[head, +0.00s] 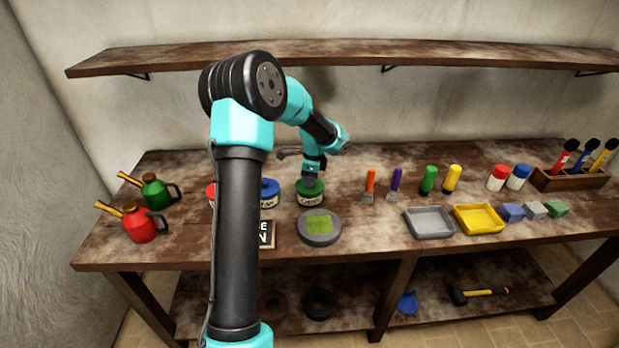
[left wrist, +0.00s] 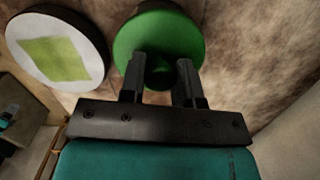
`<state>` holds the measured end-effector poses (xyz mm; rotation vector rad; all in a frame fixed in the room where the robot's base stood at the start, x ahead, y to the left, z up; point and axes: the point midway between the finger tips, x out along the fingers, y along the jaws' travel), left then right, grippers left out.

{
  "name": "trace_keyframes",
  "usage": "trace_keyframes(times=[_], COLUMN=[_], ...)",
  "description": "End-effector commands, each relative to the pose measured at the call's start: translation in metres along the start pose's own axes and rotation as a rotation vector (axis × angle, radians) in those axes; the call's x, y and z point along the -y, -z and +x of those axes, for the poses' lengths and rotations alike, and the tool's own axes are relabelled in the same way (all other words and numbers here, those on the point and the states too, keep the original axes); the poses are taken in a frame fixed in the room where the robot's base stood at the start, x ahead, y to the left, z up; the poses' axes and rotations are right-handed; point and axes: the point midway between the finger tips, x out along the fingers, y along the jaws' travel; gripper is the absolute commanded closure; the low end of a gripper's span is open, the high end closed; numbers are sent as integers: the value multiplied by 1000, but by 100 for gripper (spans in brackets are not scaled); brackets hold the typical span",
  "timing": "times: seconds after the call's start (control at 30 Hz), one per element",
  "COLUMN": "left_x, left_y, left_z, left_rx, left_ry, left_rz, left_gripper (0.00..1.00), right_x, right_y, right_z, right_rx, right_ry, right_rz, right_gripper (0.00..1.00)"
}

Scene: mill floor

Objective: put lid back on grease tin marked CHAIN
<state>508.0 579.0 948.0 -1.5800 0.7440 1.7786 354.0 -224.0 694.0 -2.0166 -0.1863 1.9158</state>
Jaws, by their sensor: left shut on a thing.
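My left gripper (head: 311,179) is shut on the knob of a green lid (head: 301,184), pointing down. In the left wrist view the round green lid (left wrist: 160,27) lies between and beyond my fingers (left wrist: 159,72). The lid appears level on or just at the top of a green tin (head: 310,200); I cannot tell if it is fully seated. The tin's pale label has lettering too small to read surely. A blue-lidded tin (head: 269,191) stands to its left, and a red tin (head: 211,194) is mostly hidden behind my arm. My right gripper is not in view.
A round grey disc (head: 305,237) with a green patch lies in front of the tin. Orange (head: 370,183) and purple (head: 395,182) scrapers stand to the right. A shelf (head: 360,54) runs above the bench.

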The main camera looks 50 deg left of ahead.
Motion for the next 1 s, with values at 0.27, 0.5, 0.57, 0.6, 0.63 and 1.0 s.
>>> trace_keyframes(times=[0.27, 0.5, 0.57, 0.6, 0.63, 1.0], left_x=[0, 0, 0, 0, 0, 0], left_y=[0, 0, 0, 0, 0, 0], left_z=[0, 0, 0, 0, 0, 0], left_rx=[0, 0, 0, 0, 0, 0], left_ry=[0, 0, 0, 0, 0, 0], left_rz=[0, 0, 0, 0, 0, 0], left_gripper=[93, 93, 93, 93, 93, 46], right_x=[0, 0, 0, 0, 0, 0], right_y=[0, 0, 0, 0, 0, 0], right_z=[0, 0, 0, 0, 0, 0], right_rx=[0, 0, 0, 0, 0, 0], right_ry=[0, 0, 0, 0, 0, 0], right_rz=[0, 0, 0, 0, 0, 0], right_gripper=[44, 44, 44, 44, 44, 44])
